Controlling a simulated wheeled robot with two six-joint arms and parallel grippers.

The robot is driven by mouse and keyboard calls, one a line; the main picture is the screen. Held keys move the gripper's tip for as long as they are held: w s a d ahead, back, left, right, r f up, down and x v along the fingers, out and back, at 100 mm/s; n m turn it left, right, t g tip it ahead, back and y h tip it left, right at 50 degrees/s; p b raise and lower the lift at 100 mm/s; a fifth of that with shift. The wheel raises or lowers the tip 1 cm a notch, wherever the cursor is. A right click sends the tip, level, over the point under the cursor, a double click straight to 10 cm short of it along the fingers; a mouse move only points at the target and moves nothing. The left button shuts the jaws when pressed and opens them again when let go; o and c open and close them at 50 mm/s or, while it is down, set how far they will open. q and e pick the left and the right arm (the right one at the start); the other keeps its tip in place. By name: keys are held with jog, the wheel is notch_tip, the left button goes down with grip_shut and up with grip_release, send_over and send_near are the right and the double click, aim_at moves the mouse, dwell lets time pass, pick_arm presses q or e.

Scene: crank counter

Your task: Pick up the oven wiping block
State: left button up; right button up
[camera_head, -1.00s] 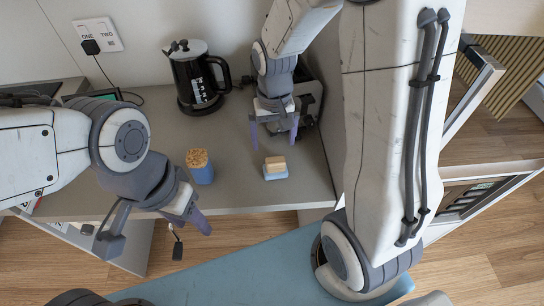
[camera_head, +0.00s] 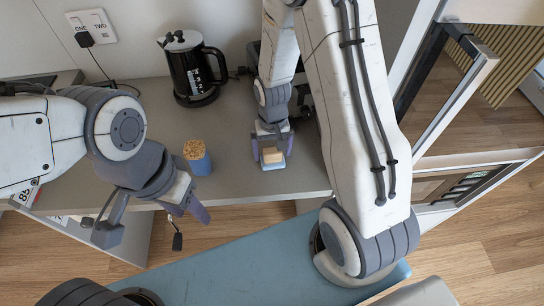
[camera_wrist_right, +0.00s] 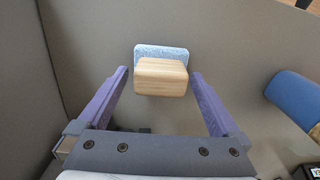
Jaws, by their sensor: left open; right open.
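The oven wiping block (camera_head: 272,157) has a light wooden top and a pale blue base. It rests on the grey counter. My right gripper (camera_head: 271,152) is open and low over the counter, with one finger on each side of the block. In the right wrist view the wiping block (camera_wrist_right: 161,75) lies between and just ahead of the tips of the right gripper (camera_wrist_right: 160,78), with a gap on both sides. My left gripper (camera_head: 147,225) is open and empty in front of the counter's near edge.
A blue block with a cork-like top (camera_head: 197,158) stands on the counter left of the wiping block; its blue side shows in the right wrist view (camera_wrist_right: 300,98). A black kettle (camera_head: 193,72) stands at the back. The counter (camera_head: 230,178) is clear between them.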

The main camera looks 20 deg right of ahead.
aim_at(272, 148)
jog(key=c, duration=1.4)
notch_tip(272, 148, up, 10)
jog(key=shift+r, duration=0.1)
